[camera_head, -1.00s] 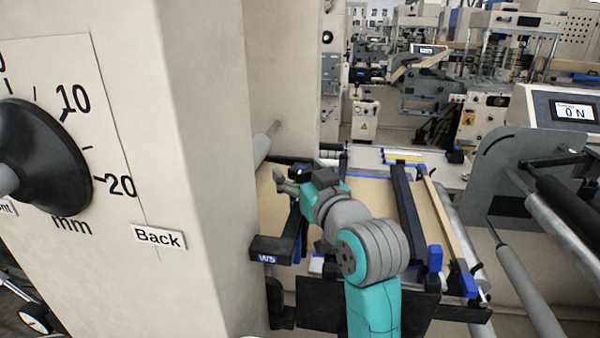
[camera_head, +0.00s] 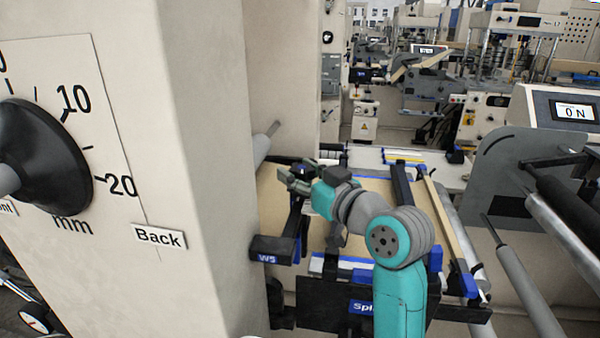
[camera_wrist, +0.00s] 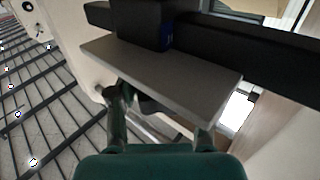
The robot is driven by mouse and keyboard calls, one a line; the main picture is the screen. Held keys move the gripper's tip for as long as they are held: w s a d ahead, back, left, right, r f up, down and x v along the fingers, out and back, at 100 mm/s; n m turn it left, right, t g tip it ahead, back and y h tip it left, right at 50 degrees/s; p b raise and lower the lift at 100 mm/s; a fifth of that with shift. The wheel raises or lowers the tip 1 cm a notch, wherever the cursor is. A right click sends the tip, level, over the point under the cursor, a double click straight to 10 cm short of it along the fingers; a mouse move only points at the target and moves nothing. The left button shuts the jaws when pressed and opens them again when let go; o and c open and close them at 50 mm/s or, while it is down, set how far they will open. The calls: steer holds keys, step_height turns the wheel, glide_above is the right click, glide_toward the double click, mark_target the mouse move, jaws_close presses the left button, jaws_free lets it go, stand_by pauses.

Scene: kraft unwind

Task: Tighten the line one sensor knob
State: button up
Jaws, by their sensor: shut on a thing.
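My gripper (camera_head: 287,180) is at the web station right of the large cream post, above the black bracket marked "WS" (camera_head: 270,251). In the wrist view my gripper (camera_wrist: 162,122) has its two fingers below a flat grey plate (camera_wrist: 165,80). A small dark knob-like part (camera_wrist: 147,104) shows between the fingers, partly hidden by the plate and the left finger. My gripper appears shut on this part. A black block with a blue side (camera_wrist: 146,22) sits on the plate. I cannot read any line label there.
The cream post (camera_head: 205,150) with the "Back" label (camera_head: 158,237) and a black dial knob (camera_head: 42,155) stands close on the left. A splice table (camera_head: 362,306) is below my arm. Rollers (camera_head: 522,285) and a display reading 0 N (camera_head: 575,112) are at right.

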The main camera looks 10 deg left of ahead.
steer(key=shift+f+n+g+y, duration=0.15)
steer(key=shift+n+g+y, duration=0.65)
steer(key=shift+g, duration=0.1)
steer(key=o, duration=1.2)
steer(key=v, duration=1.2)
